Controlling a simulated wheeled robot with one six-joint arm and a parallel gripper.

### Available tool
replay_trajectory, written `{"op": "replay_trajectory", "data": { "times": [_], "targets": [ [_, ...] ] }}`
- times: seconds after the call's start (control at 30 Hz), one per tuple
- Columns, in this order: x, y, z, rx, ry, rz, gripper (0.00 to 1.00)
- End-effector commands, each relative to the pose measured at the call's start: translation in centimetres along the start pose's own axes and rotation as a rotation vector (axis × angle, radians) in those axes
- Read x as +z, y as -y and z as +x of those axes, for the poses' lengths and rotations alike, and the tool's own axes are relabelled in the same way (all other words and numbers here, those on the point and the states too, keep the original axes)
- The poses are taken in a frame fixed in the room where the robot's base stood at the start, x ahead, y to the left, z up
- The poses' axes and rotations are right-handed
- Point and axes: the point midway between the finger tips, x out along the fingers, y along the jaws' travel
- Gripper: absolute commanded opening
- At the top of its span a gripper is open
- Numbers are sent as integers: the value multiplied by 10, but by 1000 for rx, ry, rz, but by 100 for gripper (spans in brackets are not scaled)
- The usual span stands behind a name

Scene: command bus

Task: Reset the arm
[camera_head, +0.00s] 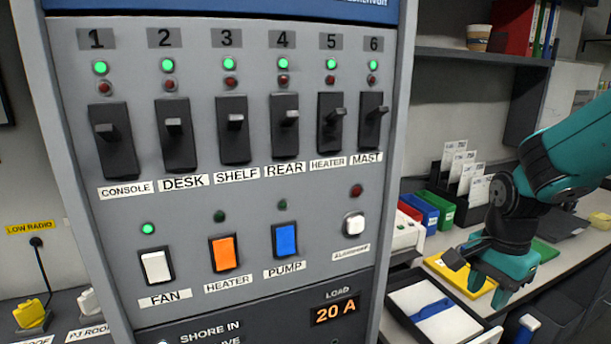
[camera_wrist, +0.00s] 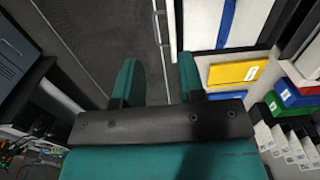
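My gripper (camera_head: 486,292) hangs at the right of the head view, over the bench and to the right of the grey switch panel (camera_head: 200,75). It points downward and touches no switch. In the wrist view my gripper (camera_wrist: 158,80) has its two teal fingers well apart, with nothing between them. A row of black toggle switches, from console (camera_head: 112,140) to mast (camera_head: 373,120), crosses the panel. The green lamps above them are lit. Below are a white fan rocker (camera_head: 156,266) with a lit green lamp, an orange heater rocker (camera_head: 224,254) and a blue pump rocker (camera_head: 286,240), their lamps dark.
A load display (camera_head: 335,311) reads 20 A. A shelf (camera_head: 470,57) holds a cup and binders above.

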Motion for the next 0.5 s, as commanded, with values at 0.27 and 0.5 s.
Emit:
{"op": "replay_trajectory", "data": {
  "times": [0.27, 0.5],
  "targets": [
    [42, -5, -23, -57, 36, -284, 36],
    [104, -22, -51, -143, 76, -708, 36]
  ]
}}
